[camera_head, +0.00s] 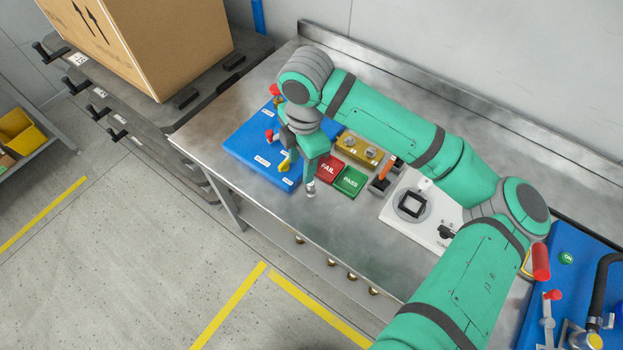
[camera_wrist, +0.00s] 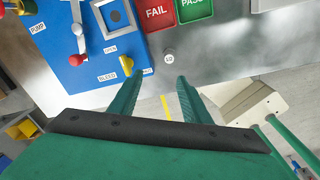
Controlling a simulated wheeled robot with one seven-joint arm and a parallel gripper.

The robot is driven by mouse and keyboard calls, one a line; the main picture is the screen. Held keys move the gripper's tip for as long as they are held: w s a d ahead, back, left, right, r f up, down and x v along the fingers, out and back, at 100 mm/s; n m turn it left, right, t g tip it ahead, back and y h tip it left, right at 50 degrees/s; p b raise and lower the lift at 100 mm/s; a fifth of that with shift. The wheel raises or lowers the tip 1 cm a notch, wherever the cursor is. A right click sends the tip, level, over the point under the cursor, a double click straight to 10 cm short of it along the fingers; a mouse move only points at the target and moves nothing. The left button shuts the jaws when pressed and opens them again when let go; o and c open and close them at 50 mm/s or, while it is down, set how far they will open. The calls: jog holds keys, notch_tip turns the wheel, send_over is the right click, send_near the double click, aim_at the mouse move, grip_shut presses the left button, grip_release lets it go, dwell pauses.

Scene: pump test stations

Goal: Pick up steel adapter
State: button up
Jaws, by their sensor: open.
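The steel adapter, a small silvery piece with a label on its top, stands on the bare metal bench (camera_head: 240,105) near the front edge, in front of the red and green pads. It shows in the wrist view (camera_wrist: 169,58) and just below my fingers in the head view (camera_head: 311,189). My gripper (camera_wrist: 159,78) is open and points down at the bench. In the wrist view the adapter lies just beyond the fingertips, between the lines of the two fingers. Nothing is held. In the head view the arm and hand hide part of the blue board.
Left of the adapter is the blue board (camera_head: 247,152) with red-knobbed levers and a yellow handle (camera_wrist: 127,65). Behind it are the FAIL pad (camera_head: 328,168), PASS pad (camera_head: 350,182) and a yellow block (camera_head: 359,149). The white panel (camera_head: 430,232) stands right. Bare bench lies in front.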

aim_at(311, 185)
jog(key=shift+d+h, duration=0.3)
jog(key=shift+d, duration=0.45)
jog(key=shift+d+f, duration=0.15)
jog(key=shift+d, duration=0.1)
jog(key=f, duration=0.5)
jog(key=shift+d+f, duration=0.15)
jog(key=shift+d, duration=0.1)
jog(key=shift+a+f, duration=0.15)
jog(key=shift+f, duration=2.35)
grip_shut()
